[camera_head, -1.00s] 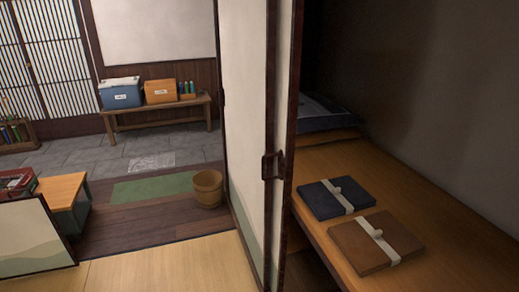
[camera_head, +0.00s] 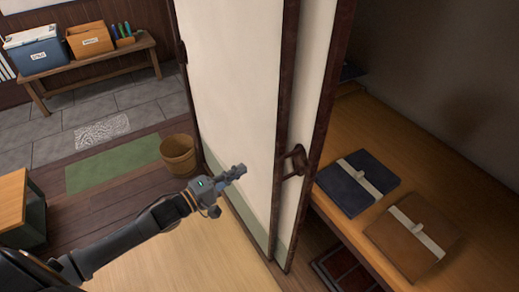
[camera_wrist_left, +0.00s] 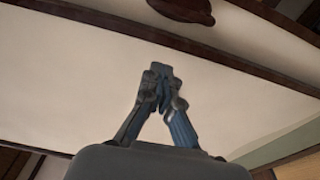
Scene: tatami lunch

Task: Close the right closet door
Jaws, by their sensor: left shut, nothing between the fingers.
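The closet's sliding doors stand at the middle of the head view, one behind the other. The nearer panel (camera_head: 235,95) is cream with a dark frame. The door beside the opening (camera_head: 319,95) has a dark handle (camera_head: 293,163) on its edge. The closet is open on the right, with its wooden shelf (camera_head: 340,215) showing. My left gripper (camera_head: 240,171) is shut and empty, in front of the cream panel and left of the handle. In the left wrist view, the shut fingers (camera_wrist_left: 161,70) point at a cream panel (camera_wrist_left: 85,75). My right gripper is out of view.
A navy folded bundle (camera_head: 347,198) and a brown one (camera_head: 388,235) lie on the closet shelf. A wooden bucket (camera_head: 178,155) stands left of the doors. A bench (camera_head: 105,68) with boxes is at the back left. The floor before the doors is clear.

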